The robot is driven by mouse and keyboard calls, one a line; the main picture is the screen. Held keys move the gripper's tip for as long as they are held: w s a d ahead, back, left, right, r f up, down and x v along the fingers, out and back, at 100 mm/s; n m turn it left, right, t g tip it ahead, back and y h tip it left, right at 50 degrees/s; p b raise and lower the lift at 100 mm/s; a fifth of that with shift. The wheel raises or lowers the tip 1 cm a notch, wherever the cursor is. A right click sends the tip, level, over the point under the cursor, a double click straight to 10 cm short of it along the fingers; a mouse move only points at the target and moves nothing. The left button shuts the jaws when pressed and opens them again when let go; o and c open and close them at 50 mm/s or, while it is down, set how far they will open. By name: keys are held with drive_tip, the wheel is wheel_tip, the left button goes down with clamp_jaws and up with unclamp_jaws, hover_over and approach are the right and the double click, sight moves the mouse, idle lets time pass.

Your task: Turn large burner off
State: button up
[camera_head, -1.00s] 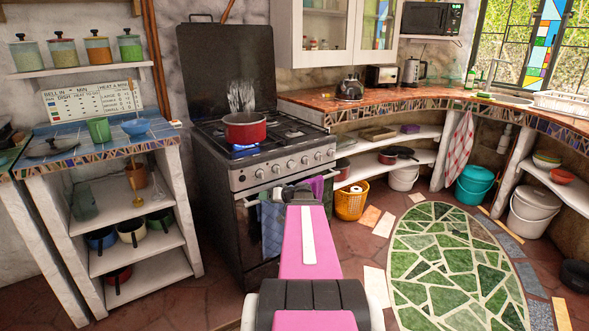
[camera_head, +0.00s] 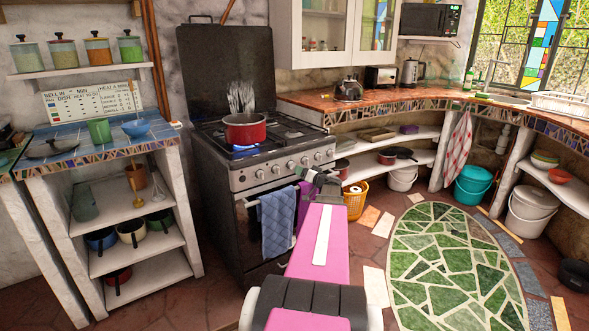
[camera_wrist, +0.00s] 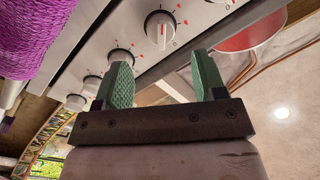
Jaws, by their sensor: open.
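The stove (camera_head: 215,165) has a row of silver knobs (camera_head: 276,168) along its front panel. A red pot (camera_head: 245,134) sits on the front-left burner, with a blue flame (camera_head: 245,151) showing beneath it. My gripper (camera_head: 322,178) is in front of the right part of the panel, just below the knobs. In the wrist view my gripper (camera_wrist: 163,80) is open and empty, its green fingers apart. One knob (camera_wrist: 160,28) lies ahead between the finger lines, without visible contact. Others (camera_wrist: 121,58) lie to its left. Which knob serves the large burner cannot be told.
A blue towel (camera_head: 277,222) and a purple towel (camera_head: 306,200) hang on the oven handle, near my arm; the purple one (camera_wrist: 50,35) is close in the wrist view. The floor around the green oval mosaic (camera_head: 455,250) is mostly clear.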

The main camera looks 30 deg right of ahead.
sight(294, 167)
drive_tip(key=w, duration=0.4)
drive_tip(key=w+a, duration=0.1)
drive_tip(key=w, duration=0.1)
drive_tip(key=shift+w, duration=0.2)
drive_tip(key=c, duration=0.9)
